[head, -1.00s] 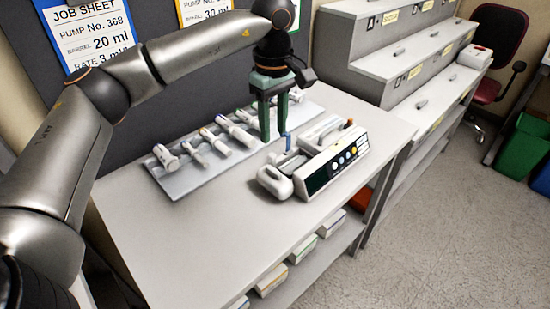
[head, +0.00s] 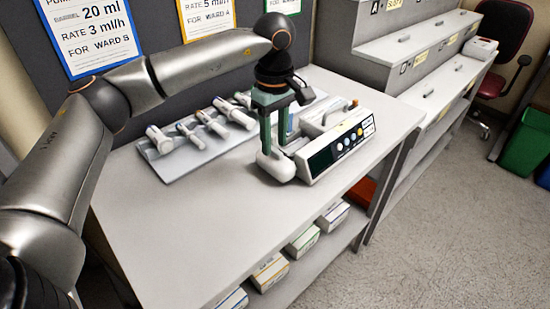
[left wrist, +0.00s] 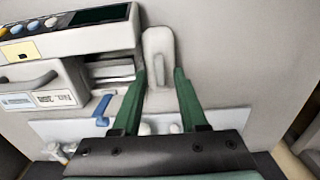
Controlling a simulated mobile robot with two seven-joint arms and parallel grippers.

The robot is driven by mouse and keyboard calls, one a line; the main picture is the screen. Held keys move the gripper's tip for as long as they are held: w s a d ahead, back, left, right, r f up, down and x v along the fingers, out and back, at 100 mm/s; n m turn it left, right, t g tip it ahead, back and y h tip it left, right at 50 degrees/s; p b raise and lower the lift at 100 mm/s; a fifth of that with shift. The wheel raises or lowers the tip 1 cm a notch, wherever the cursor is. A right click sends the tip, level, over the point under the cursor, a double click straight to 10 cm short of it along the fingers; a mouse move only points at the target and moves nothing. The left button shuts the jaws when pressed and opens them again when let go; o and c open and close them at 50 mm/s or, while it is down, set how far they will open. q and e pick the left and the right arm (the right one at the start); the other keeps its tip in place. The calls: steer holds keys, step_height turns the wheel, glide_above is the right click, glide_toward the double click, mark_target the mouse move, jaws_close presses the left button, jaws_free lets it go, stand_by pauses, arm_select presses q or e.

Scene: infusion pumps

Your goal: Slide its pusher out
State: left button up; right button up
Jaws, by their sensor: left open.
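The infusion pump (head: 340,143) lies on the table, a white body with a dark screen and round buttons. It also shows upper left in the left wrist view (left wrist: 60,42). Its pusher, a pale rounded block (head: 276,168), stands at the pump's left end. The pusher (left wrist: 159,48) lies straight ahead in the left wrist view. My left gripper (head: 276,146) is open, its green fingers pointing down over the pusher. In the left wrist view the fingertips (left wrist: 160,71) are on either side of the pusher's near end; I cannot tell whether they touch. My right gripper is out of view.
A blue lever (left wrist: 103,110) is beside the left finger in the wrist view. Stepped grey shelves (head: 415,45) stand to the right. The table's front left (head: 190,230) is clear.

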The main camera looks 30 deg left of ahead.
arm_select(q)
steer(key=shift+f, duration=0.3)
steer(key=shift+f, duration=0.35)
stand_by(0.7)
